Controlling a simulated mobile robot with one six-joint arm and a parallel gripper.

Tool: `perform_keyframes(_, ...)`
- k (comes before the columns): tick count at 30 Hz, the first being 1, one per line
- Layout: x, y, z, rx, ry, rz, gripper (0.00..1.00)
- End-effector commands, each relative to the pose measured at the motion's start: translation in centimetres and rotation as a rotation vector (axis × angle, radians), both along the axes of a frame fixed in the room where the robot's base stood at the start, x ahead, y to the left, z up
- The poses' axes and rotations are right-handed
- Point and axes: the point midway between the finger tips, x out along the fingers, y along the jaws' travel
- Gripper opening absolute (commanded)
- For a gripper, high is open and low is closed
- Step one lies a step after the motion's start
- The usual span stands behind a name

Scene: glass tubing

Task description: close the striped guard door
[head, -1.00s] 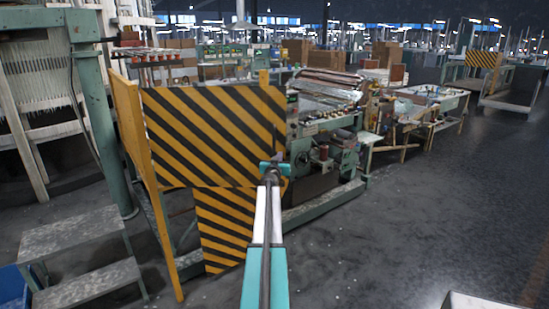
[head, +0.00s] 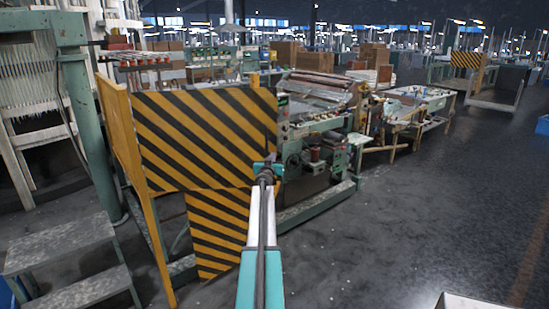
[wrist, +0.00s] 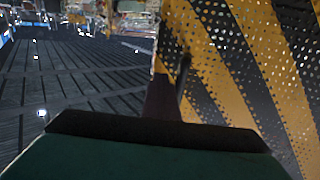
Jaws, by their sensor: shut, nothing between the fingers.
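The guard door (head: 205,130), with black and yellow diagonal stripes, stands left of centre in the head view. Its left side meets a yellow upright frame (head: 125,130), and its right edge is in front of the green machine. A narrower striped lower part (head: 218,235) hangs below it. My gripper (head: 265,168) is shut and empty, at the door's right edge around mid-height. In the wrist view the perforated striped panel (wrist: 265,70) fills the right side, close beside my dark fingers (wrist: 168,92). I cannot tell whether they touch it.
Grey metal steps (head: 65,245) stand at the lower left. The green machine (head: 315,140) stands behind and right of the door, with a low green base rail (head: 315,207). A work table (head: 415,105) is farther right. The dark floor (head: 400,220) at right is mostly open.

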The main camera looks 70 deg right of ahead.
Motion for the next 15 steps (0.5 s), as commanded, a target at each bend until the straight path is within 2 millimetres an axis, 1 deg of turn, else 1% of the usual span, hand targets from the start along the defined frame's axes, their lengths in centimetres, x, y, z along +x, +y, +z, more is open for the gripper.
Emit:
perform_keyframes(7,-0.7,1.5,0.1,0.000,0.000,-0.001,0.00)
perform_keyframes(15,-2.0,3.6,0.0,0.000,0.000,-0.003,0.00)
